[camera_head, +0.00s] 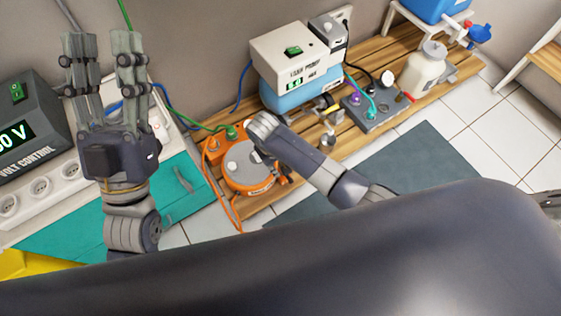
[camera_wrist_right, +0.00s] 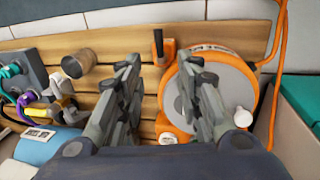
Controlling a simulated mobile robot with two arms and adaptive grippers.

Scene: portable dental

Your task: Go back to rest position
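My left gripper (camera_head: 102,50) is upright at the left of the head view, fingers pointing up and apart, with nothing between them. My right arm reaches in from the right over the wooden slatted bench, and its hand ends beside the orange round device (camera_head: 248,172); its fingers are hard to make out there. In the right wrist view, the fingers of my right gripper (camera_wrist_right: 160,75) are apart and empty. The orange device (camera_wrist_right: 235,68) lies beyond them, partly hidden by the right finger. Whether they touch it I cannot tell.
A white-and-blue unit (camera_head: 290,90), a valve block (camera_head: 375,110) and a white bottle (camera_head: 422,70) stand on the bench. Orange and green hoses run around the device.

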